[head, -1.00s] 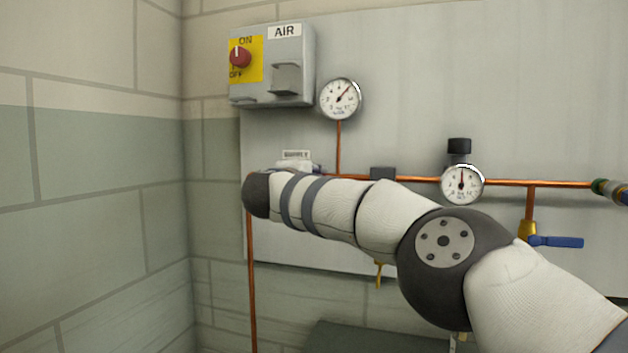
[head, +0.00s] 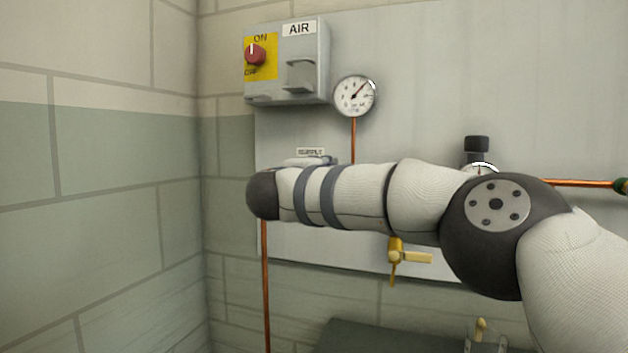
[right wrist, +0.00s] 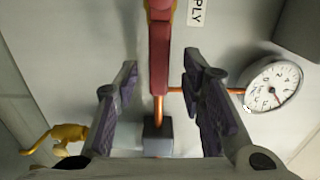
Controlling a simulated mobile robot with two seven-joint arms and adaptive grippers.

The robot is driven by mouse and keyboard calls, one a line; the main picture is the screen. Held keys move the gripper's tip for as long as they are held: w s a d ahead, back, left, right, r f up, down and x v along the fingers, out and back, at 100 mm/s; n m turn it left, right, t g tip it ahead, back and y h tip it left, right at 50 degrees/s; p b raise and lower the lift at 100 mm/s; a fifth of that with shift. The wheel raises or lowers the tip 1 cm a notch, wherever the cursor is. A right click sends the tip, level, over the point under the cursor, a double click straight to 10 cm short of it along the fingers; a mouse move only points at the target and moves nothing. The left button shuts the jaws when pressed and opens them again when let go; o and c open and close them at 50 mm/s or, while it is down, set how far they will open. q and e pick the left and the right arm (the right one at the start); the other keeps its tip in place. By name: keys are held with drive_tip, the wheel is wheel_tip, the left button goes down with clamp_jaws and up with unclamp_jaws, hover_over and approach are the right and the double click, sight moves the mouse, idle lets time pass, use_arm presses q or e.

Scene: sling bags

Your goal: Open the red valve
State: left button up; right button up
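The red valve's long red handle (right wrist: 159,62) shows in the right wrist view, running down from the top edge in line with a short copper pipe (right wrist: 158,110). My right gripper (right wrist: 160,68) is open, with one dark finger on each side of the handle. I see a gap on both sides, so neither finger appears to touch it. In the head view my right arm reaches in from the right and hides the red valve and the gripper fingers. My left gripper is in neither current view.
A SUPPLY label (head: 311,152) sits just above my arm. A switch box (head: 313,62) with a red knob (head: 255,54) and a gauge (head: 355,96) are higher up. A yellow valve (head: 396,257) hangs below my arm. A brick wall (head: 100,200) stands at left.

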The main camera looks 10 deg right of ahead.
drive_tip(key=v, duration=0.9)
wheel_tip(320, 180, down, 25)
drive_tip(key=s+a+n+y, duration=0.25)
drive_tip(key=n+y, duration=0.45)
drive_tip(key=n, duration=0.5)
drive_tip(key=s+d+f+n+g+y+p, duration=0.15)
drive_tip(key=s+f+n+g, duration=0.25)
drive_tip(key=s+f, duration=0.7)
drive_tip(key=s+d+f+n+g+y, duration=0.1)
drive_tip(key=s+f+n+g+y, duration=0.2)
drive_tip(key=s+f, duration=0.85)
use_arm(q)
drive_tip(key=w+r+t, duration=0.1)
drive_tip(key=w+r, duration=0.1)
drive_tip(key=shift+w+r+p, duration=0.35)
use_arm(e)
drive_tip(key=s+d+f+n+g, duration=0.1)
drive_tip(key=s+d+f+g, duration=0.1)
drive_tip(key=s, duration=0.8)
drive_tip(key=s+d+f+n+g+h, duration=0.1)
drive_tip(key=s+d+g, duration=0.3)
drive_tip(key=s, duration=0.7)
drive_tip(key=s+d+f+n+g, duration=0.2)
drive_tip(key=s+f+n+g, duration=0.1)
drive_tip(key=s, duration=0.8)
drive_tip(key=shift+d+f+g, duration=0.35)
drive_tip(key=shift+d+g, duration=0.05)
drive_tip(key=shift+g, duration=0.4)
drive_tip(key=shift+h, duration=0.25)
